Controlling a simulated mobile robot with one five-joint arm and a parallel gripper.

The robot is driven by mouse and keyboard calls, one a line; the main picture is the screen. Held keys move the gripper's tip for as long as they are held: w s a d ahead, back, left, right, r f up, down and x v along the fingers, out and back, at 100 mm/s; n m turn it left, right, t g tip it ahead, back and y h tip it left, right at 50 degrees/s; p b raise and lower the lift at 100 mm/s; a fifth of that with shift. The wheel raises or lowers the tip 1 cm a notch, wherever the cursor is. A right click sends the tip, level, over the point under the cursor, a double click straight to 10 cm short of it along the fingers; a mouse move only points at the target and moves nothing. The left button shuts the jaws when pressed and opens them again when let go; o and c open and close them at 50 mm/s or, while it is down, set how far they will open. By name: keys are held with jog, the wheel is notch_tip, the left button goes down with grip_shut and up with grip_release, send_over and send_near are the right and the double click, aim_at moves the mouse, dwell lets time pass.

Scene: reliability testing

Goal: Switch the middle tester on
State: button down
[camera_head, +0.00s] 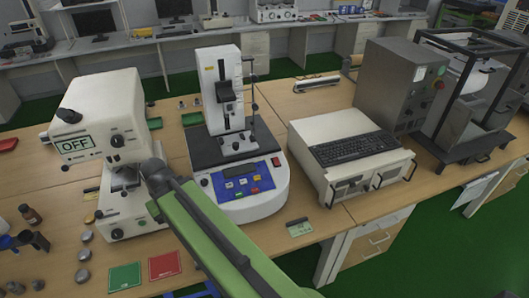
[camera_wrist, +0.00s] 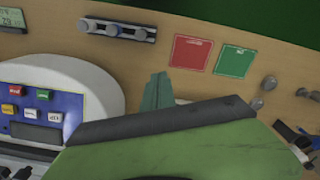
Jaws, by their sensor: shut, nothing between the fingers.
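The middle tester (camera_head: 228,115) is a white column on a rounded white base, with a dark plate. The panel also shows at the left of the wrist view (camera_wrist: 40,112). I cannot read a power state on it. My gripper (camera_head: 155,172) is in front of the left white tester (camera_head: 105,115), which carries an "OFF" label, and is left of the blue panel. In the wrist view my gripper (camera_wrist: 158,92) is shut and empty, apart from the panel. My green arm hides part of the bench.
A white box with a black keyboard (camera_head: 352,148) stands right of the middle tester. A grey cabinet (camera_head: 395,85) and black frame (camera_head: 470,90) are farther right. Red (camera_head: 165,265) and green (camera_head: 125,276) cards lie at the bench's front, near several small metal pieces.

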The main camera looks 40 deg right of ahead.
jog(key=shift+r, duration=0.15)
